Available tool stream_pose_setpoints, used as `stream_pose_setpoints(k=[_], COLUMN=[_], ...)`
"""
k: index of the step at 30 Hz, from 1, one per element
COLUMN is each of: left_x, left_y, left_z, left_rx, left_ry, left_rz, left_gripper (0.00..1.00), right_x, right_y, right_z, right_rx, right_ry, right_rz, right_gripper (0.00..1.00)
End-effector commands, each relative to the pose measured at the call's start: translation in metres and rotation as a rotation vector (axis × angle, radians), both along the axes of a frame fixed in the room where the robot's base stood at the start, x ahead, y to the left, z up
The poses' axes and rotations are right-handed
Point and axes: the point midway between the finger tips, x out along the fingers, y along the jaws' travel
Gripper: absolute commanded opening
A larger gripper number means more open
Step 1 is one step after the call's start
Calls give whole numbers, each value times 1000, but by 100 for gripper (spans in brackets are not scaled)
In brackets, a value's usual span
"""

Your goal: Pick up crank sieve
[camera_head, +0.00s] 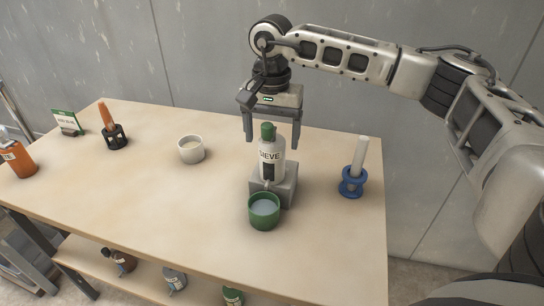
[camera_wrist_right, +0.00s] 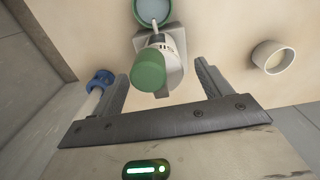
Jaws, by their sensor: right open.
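In the right wrist view the sieve's green cap (camera_wrist_right: 149,70) shows between the open fingers, with a gap on each side. My left gripper is not in view.
A blue stand with a white rod (camera_head: 352,182) is to the right. A white cup (camera_head: 191,149) stands left of the sieve. Further left are a cone in a black holder (camera_head: 115,137), a small sign (camera_head: 67,122) and an orange bottle (camera_head: 19,160). The front middle of the table is clear.

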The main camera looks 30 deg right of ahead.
Motion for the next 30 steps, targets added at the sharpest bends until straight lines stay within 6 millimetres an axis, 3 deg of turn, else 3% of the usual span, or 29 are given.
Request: stream_pose_setpoints(k=[3, 10, 18, 30], left_x=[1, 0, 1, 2], left_y=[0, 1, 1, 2], left_z=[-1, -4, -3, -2], left_rx=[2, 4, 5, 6], left_ry=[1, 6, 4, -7], left_rz=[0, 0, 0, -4], left_gripper=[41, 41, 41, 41], right_x=[-1, 0, 0, 1], right_y=[0, 0, 0, 0], right_z=[-9, -11, -10, 1], right_rx=[0, 0, 0, 2], right_ry=[1, 0, -1, -5], right_rz=[-1, 0, 0, 0], right_gripper=[77, 77, 6, 6])
